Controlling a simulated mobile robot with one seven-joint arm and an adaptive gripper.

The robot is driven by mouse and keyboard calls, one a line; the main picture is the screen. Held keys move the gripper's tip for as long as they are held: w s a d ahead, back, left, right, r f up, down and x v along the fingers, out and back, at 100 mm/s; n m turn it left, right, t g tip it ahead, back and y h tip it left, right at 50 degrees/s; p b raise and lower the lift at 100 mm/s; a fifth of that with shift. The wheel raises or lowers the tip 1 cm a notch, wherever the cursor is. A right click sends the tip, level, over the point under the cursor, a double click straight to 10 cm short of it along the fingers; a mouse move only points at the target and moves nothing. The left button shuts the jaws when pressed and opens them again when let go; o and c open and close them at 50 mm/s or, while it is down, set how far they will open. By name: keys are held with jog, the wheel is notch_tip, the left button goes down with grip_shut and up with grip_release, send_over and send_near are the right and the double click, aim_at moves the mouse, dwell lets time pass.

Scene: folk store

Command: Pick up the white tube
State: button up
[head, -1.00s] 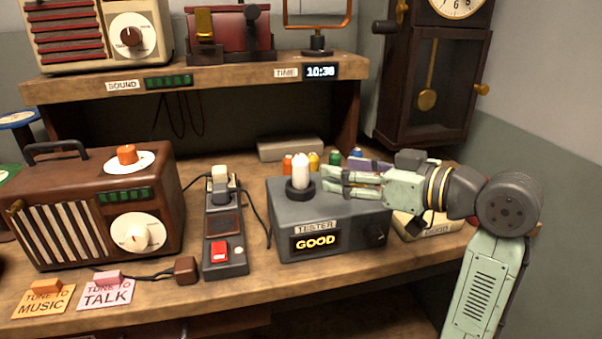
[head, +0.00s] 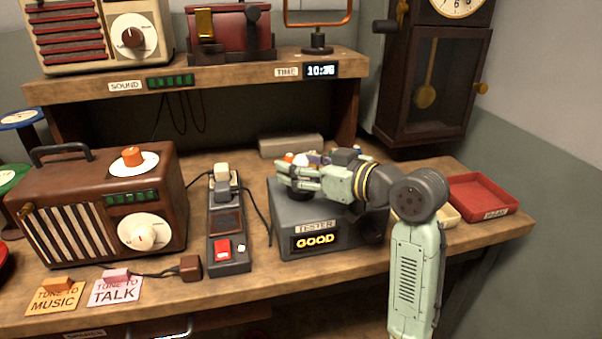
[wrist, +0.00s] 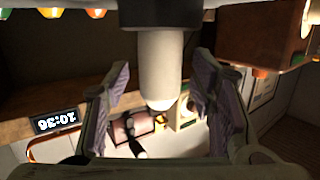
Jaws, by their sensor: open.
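The white tube (wrist: 161,65) stands in a dark round socket (wrist: 150,13) on the grey tester (head: 318,217), whose display reads GOOD. In the head view only a bit of the tube's top (head: 301,160) shows above my fingers. My gripper (head: 290,174) is level with the tube from the right side. In the wrist view, which looks inverted, the purple-padded open fingers (wrist: 163,95) stand on either side of the tube. Gaps show between the tube and both pads. My fingers hide most of the tube in the head view.
A brown radio (head: 100,205) and a switch box (head: 228,225) stand left of the tester. Several coloured bulbs are partly hidden behind my gripper. A cream tray (head: 447,216) and a red tray (head: 478,197) lie to the right. A shelf (head: 210,75) overhangs behind.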

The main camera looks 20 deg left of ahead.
jog(key=c, duration=1)
jog(key=shift+r, duration=0.1)
